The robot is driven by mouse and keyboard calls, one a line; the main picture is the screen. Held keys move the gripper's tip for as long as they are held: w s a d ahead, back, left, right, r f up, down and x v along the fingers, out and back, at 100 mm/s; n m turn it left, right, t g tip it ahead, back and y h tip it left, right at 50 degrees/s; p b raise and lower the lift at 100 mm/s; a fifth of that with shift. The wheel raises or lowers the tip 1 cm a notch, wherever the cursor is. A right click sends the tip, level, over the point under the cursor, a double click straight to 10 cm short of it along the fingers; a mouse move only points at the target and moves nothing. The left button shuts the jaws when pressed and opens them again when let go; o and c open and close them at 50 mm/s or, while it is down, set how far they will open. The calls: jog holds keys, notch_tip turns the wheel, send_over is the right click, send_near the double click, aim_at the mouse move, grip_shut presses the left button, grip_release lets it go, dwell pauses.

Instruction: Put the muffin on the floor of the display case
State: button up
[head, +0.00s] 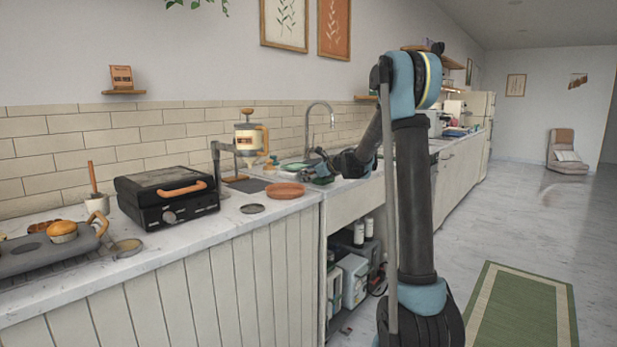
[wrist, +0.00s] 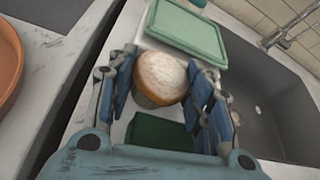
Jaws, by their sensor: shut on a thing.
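My gripper (wrist: 168,68) is shut on a muffin (wrist: 162,80) with a pale, sugar-dusted top, held between its blue fingers in the wrist view. In the head view, my gripper (head: 320,172) is over the counter near the sink, and the muffin in it cannot be made out. In the wrist view, the muffin appears above a light surface beside the sink, with a green-lidded container beyond it. I cannot identify a display case in either view.
The green-lidded container (wrist: 187,28) stands beside the grey sink basin (wrist: 265,105). A terracotta dish (head: 286,190) lies near the counter edge. The floor right of the counter is largely open.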

jog(key=o, duration=1.1)
jog(key=shift+o, duration=0.2)
jog(key=shift+d, duration=0.1)
jog(key=v, duration=1.2)
